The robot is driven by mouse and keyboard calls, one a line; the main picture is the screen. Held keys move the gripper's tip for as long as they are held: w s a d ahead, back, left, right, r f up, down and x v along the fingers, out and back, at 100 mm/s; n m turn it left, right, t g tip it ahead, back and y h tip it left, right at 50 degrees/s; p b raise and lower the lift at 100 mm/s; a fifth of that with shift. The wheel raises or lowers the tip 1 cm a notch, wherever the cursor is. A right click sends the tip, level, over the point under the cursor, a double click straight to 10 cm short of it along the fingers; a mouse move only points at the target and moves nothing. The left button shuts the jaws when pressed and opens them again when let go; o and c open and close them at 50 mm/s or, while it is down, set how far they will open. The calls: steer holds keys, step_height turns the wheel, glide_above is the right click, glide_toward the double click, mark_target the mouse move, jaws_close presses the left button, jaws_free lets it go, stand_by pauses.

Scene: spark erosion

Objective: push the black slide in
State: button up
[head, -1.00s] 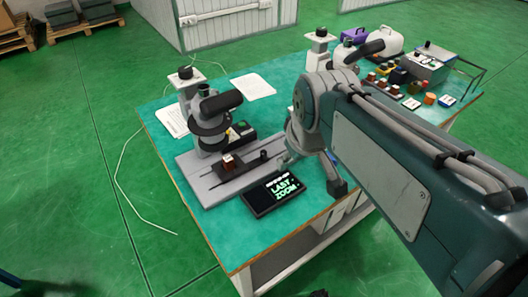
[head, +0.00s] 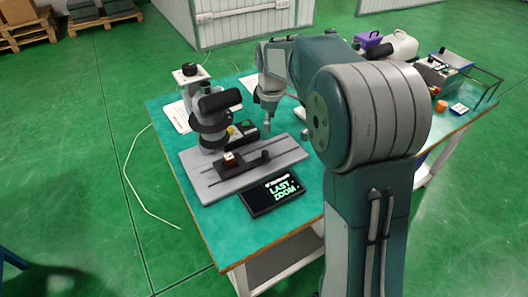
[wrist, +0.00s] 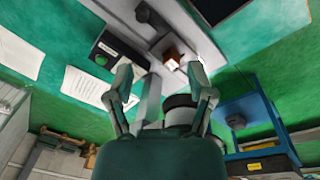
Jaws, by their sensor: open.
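The black slide (head: 236,168) lies on the grey base plate (head: 288,153) of the microscope (head: 208,118). It carries a small red and white block (head: 229,159) at its left end and a black knob (head: 265,155) at its right end. In the wrist view the block (wrist: 172,56) and the knob (wrist: 143,12) show beyond my fingers. My gripper (wrist: 160,82) is open and empty. In the head view it hangs above and behind the knob end of the plate, apart from the slide; my arm partly hides it.
A black box with a green button (wrist: 110,52) and paper sheets (wrist: 88,86) lie behind. Other items stand at the table's right. The front left of the table (head: 220,232) is clear.

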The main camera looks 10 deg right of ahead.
mark_target(265, 151)
steer(key=w+f+n, duration=0.1)
steer(key=w+f, duration=0.1)
steer(key=f, duration=0.1)
steer(key=w+f+n, duration=0.1)
steer(key=w+f, duration=0.1)
steer(key=w+f+n+g, duration=0.1)
steer(key=w+f, duration=0.1)
steer(key=f, duration=0.1)
steer(key=shift+w+d+f, duration=0.1)
steer(key=shift+f, duration=0.2)
step_height(265, 151, down, 11)
steer(key=shift+r, duration=0.1)
jaws_close()
